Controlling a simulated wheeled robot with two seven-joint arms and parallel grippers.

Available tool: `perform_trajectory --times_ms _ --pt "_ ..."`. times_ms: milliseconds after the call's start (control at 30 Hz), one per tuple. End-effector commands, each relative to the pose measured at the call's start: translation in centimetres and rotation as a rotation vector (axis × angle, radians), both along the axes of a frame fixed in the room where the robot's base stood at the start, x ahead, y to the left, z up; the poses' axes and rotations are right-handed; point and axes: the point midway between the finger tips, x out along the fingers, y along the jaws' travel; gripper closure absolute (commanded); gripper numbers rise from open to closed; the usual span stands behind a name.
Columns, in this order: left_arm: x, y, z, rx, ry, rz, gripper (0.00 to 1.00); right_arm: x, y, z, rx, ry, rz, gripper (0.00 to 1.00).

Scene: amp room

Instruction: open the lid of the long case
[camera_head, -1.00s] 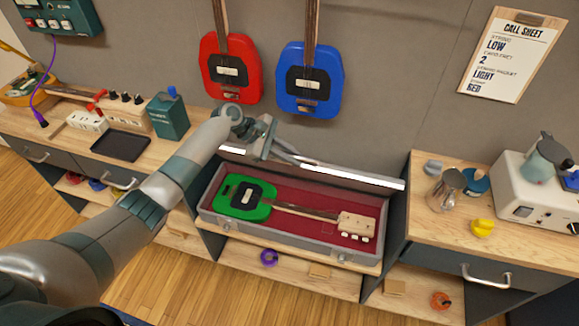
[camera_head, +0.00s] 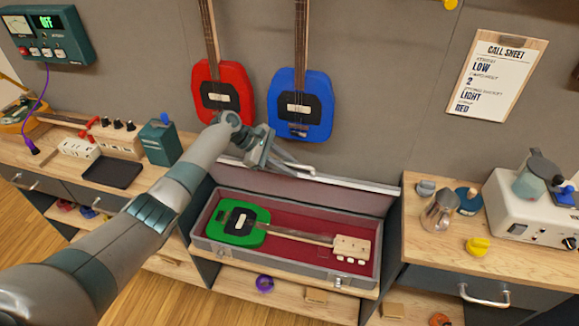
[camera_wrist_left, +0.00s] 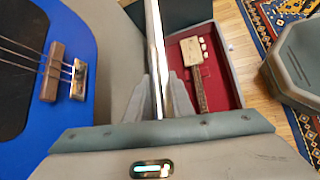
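The long case (camera_head: 215,245) lies on a low shelf between two counters, with its lid (camera_head: 345,197) raised to about upright along the back edge. Its red-lined tray holds a green guitar (camera_head: 240,225). My left gripper (camera_head: 298,168) is at the lid's top edge, left of its middle. In the left wrist view, the fingers (camera_wrist_left: 158,105) lie on either side of the lid's pale edge (camera_wrist_left: 155,50), close against it; they look shut on it. The case interior (camera_wrist_left: 225,75) shows to the right there. My right gripper is not in view.
A red guitar (camera_head: 222,90) and a blue guitar (camera_head: 300,105) hang on the wall behind the lid, close to my left gripper. A dark tray (camera_head: 112,173) sits on the left counter.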

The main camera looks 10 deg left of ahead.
Motion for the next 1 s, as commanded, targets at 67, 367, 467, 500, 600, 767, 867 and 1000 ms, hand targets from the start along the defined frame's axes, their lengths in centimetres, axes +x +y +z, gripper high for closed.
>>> perform_trajectory --times_ms 67,367,467,500,600,767,867,1000 --pt "0.0 0.0 0.0 0.000 0.000 0.000 0.70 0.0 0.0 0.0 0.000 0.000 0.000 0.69" --pt "0.0 0.1 0.0 0.000 0.000 0.000 0.70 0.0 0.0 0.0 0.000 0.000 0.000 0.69" --pt "0.0 0.3 0.3 0.000 -0.001 0.001 0.70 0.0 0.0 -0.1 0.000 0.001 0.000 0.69" --pt "-0.1 0.5 0.4 0.000 -0.001 0.001 0.70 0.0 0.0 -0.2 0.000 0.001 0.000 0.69" --pt "-0.2 1.2 1.0 0.001 -0.001 0.001 0.70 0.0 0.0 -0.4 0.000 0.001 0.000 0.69" --pt "-0.6 2.9 2.4 0.001 -0.003 0.002 0.70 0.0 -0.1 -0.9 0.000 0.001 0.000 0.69" --pt "-1.0 4.2 3.7 0.003 -0.003 0.001 0.70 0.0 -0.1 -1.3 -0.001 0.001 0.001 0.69" --pt "-1.5 6.3 5.6 0.002 -0.004 0.001 0.70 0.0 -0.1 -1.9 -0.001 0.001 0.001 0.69"
